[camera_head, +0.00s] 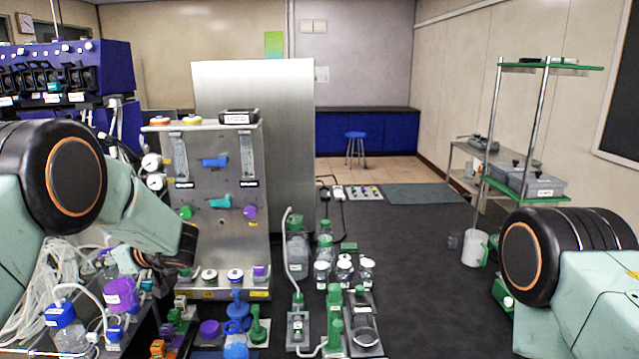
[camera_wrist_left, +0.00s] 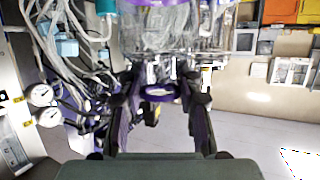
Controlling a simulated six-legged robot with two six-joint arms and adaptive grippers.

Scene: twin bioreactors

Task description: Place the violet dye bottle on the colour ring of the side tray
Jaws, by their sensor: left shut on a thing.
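My left gripper (camera_wrist_left: 158,95) is shut on a clear bottle (camera_wrist_left: 165,40) with violet parts in the left wrist view. A violet ring (camera_wrist_left: 160,93) shows between the two fingers, and the bottle body is cut off by the top edge. In the head view my left arm reaches in from the left, and its dark wrist (camera_head: 183,248) hides most of the gripper. A violet-banded bottle (camera_head: 122,293) stands out at the lower left there; I cannot tell whether it is the held one. I cannot make out the side tray's colour ring. My right gripper is out of view.
A steel panel (camera_head: 222,150) with coloured valves stands ahead. Blue (camera_head: 237,308) and green fittings, glass bottles (camera_head: 298,243) and white-capped jars (camera_head: 343,270) crowd the lower middle. Tubing (camera_head: 60,265) hangs at the left.

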